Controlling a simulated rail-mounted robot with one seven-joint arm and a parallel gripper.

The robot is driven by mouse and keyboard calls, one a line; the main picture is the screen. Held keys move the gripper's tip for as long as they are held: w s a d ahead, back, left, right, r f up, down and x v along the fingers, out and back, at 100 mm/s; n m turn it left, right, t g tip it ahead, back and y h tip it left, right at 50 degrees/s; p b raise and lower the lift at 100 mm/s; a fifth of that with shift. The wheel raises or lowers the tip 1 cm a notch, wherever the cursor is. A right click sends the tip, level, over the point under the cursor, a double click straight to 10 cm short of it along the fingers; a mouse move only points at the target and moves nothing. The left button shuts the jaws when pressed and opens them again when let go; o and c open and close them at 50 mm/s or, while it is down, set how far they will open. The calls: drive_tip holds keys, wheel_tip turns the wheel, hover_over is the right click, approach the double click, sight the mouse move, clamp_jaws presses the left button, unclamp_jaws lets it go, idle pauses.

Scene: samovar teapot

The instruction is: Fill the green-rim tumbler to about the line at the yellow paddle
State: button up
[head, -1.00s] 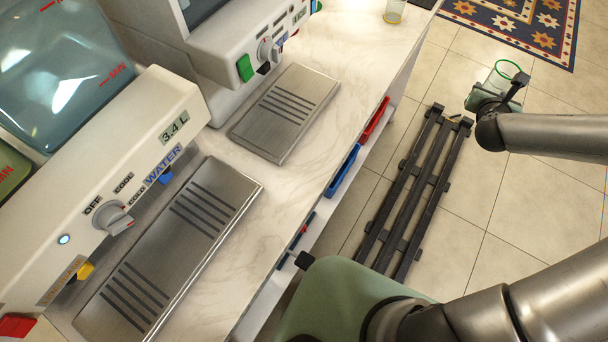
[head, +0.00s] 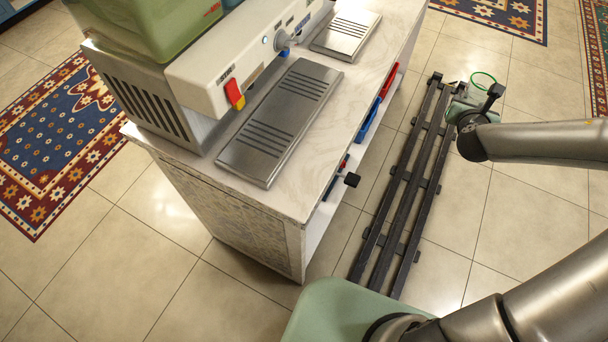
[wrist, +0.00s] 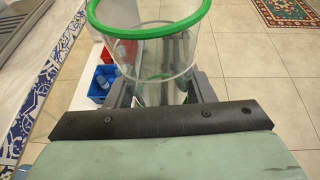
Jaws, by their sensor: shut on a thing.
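The green-rim tumbler (head: 484,80) is clear glass and looks empty. My gripper (head: 478,98) is shut on it, out over the floor to the right of the counter. In the wrist view the tumbler (wrist: 150,55) stands roughly upright between my fingers (wrist: 163,92), its rim cut off at the top. The yellow paddle (head: 239,103) is a small patch below a red part (head: 233,89) on the front of the near dispenser (head: 215,80), well to the left of my gripper. I cannot make out the fill line.
A metal drip tray (head: 260,160) lies under the near dispenser, another (head: 345,32) beyond it. Red (head: 390,80) and blue (head: 367,120) bins sit in the counter's open side. The marble counter (head: 310,190) ends at a near corner. Patterned rugs (head: 55,140) lie on the tiled floor.

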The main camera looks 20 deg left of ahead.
drive_tip(key=shift+s, duration=0.2)
drive_tip(key=shift+w, duration=0.1)
drive_tip(key=shift+w, duration=0.1)
drive_tip(key=shift+a, duration=0.15)
